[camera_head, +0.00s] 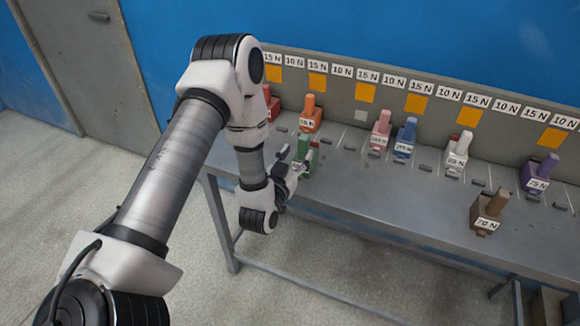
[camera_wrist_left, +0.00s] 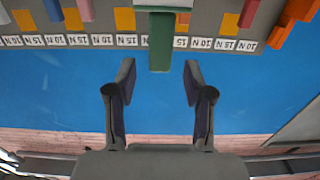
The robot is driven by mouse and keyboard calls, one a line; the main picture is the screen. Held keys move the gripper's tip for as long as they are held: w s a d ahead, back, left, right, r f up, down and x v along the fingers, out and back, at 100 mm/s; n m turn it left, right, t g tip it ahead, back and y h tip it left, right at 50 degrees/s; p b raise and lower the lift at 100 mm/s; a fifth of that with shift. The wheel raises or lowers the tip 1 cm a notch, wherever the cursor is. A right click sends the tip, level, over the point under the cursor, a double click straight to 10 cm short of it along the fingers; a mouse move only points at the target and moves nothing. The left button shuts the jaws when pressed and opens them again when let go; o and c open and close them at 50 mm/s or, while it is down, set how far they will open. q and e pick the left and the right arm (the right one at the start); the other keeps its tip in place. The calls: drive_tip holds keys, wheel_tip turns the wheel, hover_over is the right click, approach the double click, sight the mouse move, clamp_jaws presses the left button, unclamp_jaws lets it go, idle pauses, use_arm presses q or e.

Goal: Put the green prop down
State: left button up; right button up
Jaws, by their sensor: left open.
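The green prop (camera_head: 304,146) stands upright on the grey bench, toward its left end. My left gripper (camera_head: 297,158) is right at it, with the fingers open and partly covering it in the head view. In the left wrist view, the green prop (camera_wrist_left: 161,42) is at the top centre, in line with the gap between the two spread fingertips (camera_wrist_left: 159,70). Clear gaps show on both sides of it there, so neither finger appears to grip it. Its label is mostly hidden. My right gripper is in neither view.
The grey bench (camera_head: 400,208) carries an orange prop (camera_head: 310,114), a pink one (camera_head: 381,130), a blue one (camera_head: 405,138), a white one (camera_head: 458,152), a purple one (camera_head: 540,172) and a brown one (camera_head: 488,210). A labelled back panel (camera_head: 340,92) stands behind. The bench front is mostly clear.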

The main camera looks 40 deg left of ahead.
use_arm(q)
drive_tip(key=s+d+f+m+g+h, duration=0.1)
drive_tip(key=s+d+f+g+h, duration=0.1)
drive_tip(key=s+d+f+g, duration=0.5)
drive_tip(key=s+d+f+m+g+h, duration=0.1)
drive_tip(key=s+d+f+g+h, duration=0.15)
drive_tip(key=s+f, duration=0.7)
drive_tip(key=s+d+f+g, duration=0.1)
drive_tip(key=s+f+g, duration=0.2)
drive_tip(key=s, duration=0.4)
drive_tip(key=s+d+f+g, duration=0.2)
drive_tip(key=s+f+g, duration=0.2)
drive_tip(key=s, duration=0.3)
drive_tip(key=shift+s+f+g, duration=0.15)
drive_tip(key=shift+s+g, duration=0.15)
drive_tip(key=shift+g, duration=0.25)
